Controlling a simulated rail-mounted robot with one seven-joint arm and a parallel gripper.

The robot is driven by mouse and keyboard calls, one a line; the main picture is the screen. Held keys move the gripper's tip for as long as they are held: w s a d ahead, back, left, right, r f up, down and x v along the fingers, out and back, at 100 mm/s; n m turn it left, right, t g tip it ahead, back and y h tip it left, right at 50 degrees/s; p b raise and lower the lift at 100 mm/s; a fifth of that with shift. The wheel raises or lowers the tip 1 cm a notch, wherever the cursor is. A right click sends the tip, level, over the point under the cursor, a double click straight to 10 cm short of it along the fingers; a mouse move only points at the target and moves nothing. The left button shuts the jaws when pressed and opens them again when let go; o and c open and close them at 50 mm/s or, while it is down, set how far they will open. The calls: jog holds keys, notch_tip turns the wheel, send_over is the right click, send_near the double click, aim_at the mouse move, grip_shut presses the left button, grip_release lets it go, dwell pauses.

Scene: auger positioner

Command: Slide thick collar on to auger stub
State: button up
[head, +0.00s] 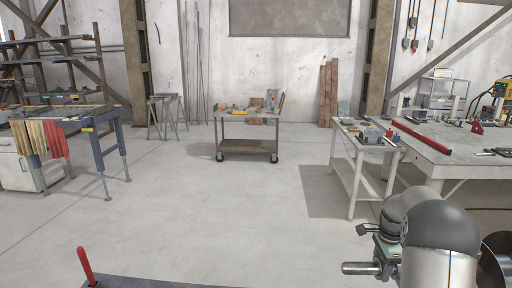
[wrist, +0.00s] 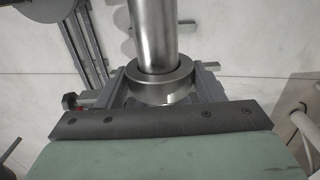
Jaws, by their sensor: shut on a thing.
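The thick collar (wrist: 160,85) is a short, bright metal ring in the middle of the wrist view. The stub (wrist: 155,35) is a smooth steel shaft coming from the top of that view into the collar's opening. The collar looks to be around the shaft, with a thin dark gap at the rim. How far the shaft reaches through is hidden. My gripper (wrist: 162,92) is shut on the collar, its grey fingers at both sides. In the head view my gripper (head: 384,258) is low at the right, with a steel shaft (head: 358,268) sticking out to its left.
A dark round disc (head: 497,256) stands at the right edge, close to my arm. Behind are a white side table (head: 350,150) with tools and a large workbench (head: 455,160). A cart (head: 248,140) stands farther back. The middle floor is clear.

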jog(key=shift+s+d, duration=0.1)
jog(key=shift+d, duration=1.25)
jog(key=o, duration=1.2)
jog(key=shift+c, duration=0.2)
notch_tip(320, 180, up, 16)
jog(key=s+a+r+n, duration=0.2)
jog(key=s+a+n, duration=0.25)
jog(key=a, duration=0.45)
jog(key=s+a+f+n, duration=0.3)
jog(key=s+a, duration=0.3)
jog(key=s, duration=0.3)
jog(key=s+a+f+n, duration=0.4)
jog(key=s+a+n, duration=0.1)
jog(key=s, duration=0.4)
jog(key=s+a+f+n, duration=0.3)
jog(key=s+a+n, duration=0.3)
jog(key=s, duration=0.4)
jog(key=shift+a+f+t+b, duration=0.15)
jog(key=shift+a+t+b, duration=0.15)
jog(key=shift+a+b, duration=0.05)
